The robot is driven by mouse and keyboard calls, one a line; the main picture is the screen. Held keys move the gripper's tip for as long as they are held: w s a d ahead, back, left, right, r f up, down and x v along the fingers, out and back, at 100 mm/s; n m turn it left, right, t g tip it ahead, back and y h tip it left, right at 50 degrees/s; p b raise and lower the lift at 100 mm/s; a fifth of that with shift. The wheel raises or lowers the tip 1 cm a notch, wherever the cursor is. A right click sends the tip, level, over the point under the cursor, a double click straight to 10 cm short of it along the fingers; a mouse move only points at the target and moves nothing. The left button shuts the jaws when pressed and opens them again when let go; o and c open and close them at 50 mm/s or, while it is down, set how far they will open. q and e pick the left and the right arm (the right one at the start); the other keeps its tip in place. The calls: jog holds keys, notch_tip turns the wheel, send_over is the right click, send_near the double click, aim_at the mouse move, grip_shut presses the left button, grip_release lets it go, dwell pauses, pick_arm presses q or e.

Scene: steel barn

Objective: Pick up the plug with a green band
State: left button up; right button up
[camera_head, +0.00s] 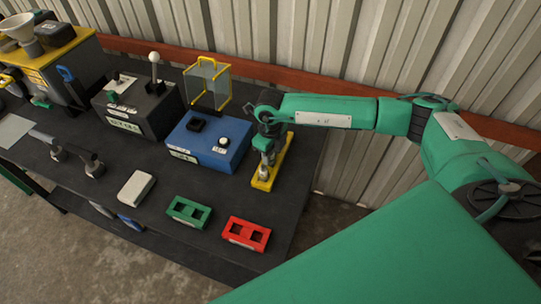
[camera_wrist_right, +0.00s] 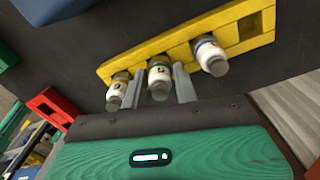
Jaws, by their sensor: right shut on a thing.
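A yellow rack (camera_head: 262,186) lies at the right end of the dark table. In the right wrist view the rack (camera_wrist_right: 255,25) holds white plugs with grey metal ends in a row. The left plug (camera_wrist_right: 117,91) stands just outside one finger, and the right plug (camera_wrist_right: 210,56) has a blue band. In the head view my right gripper (camera_head: 267,147) is over the rack. Whether the held plug is clear of its slot cannot be told. My left gripper is not in view.
A blue box (camera_head: 208,148) with a clear yellow-framed guard stands left of the rack. A black box (camera_head: 138,110) with a lever is farther left. A corrugated wall closes the back.

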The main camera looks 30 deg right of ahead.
notch_tip(320, 180, up, 22)
jog(key=b, duration=0.4)
dwell(0.3)
